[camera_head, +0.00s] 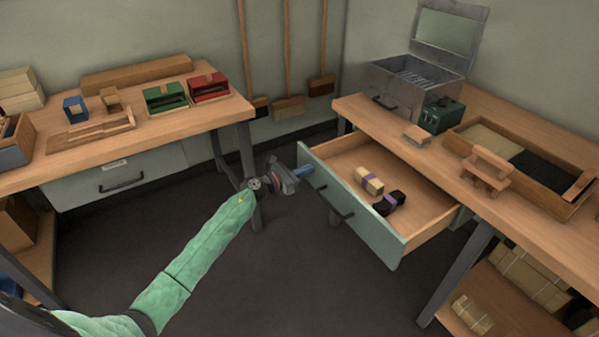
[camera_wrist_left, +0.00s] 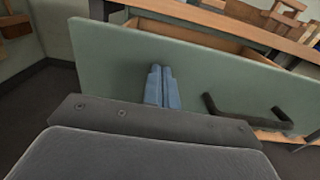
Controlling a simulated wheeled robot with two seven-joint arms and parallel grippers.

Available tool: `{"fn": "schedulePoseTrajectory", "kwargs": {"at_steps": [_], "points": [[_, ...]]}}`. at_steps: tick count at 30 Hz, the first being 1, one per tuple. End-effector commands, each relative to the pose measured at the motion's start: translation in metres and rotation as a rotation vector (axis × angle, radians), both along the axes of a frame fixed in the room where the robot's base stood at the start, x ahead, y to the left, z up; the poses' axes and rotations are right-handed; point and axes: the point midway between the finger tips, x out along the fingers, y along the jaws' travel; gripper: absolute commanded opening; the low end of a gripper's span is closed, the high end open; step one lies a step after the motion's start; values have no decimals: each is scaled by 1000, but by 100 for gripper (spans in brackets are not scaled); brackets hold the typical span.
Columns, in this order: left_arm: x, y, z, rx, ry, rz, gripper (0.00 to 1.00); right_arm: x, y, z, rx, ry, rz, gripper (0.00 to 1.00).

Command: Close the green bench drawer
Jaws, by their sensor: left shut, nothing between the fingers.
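The green bench drawer (camera_head: 362,213) stands pulled out from under the right workbench, its front facing my left arm. Inside it lie a light bundle with a purple band (camera_head: 369,181) and a dark bundle with a purple band (camera_head: 389,203). My left gripper (camera_head: 308,171) is shut and empty, with its blue fingertips at the drawer front near its left end. In the left wrist view the shut fingers (camera_wrist_left: 162,88) point at the green front (camera_wrist_left: 200,70), left of the dark handle (camera_wrist_left: 245,115). Whether they touch it I cannot tell. My right gripper is not in view.
The right workbench (camera_head: 390,132) carries a metal box with an open lid (camera_head: 415,75), a dark green box (camera_head: 441,115) and a wooden tray (camera_head: 567,207). The left workbench (camera_head: 60,165) has a grey drawer. The floor between the benches is clear.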

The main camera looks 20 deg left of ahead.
Motion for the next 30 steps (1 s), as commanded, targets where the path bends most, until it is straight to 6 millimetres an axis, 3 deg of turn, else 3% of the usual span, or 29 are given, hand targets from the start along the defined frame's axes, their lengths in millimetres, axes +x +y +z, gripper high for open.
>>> {"fn": "schedulePoseTrajectory", "kwargs": {"at_steps": [11,17,24,30], "points": [[1,-1,0,0,0,0,0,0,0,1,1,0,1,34],[11,-8,-1,1,-1,-1,0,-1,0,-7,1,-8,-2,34],[48,-37,-2,1,-2,-2,0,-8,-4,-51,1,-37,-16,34],[92,-71,-2,0,-3,-1,0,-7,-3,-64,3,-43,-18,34]]}}
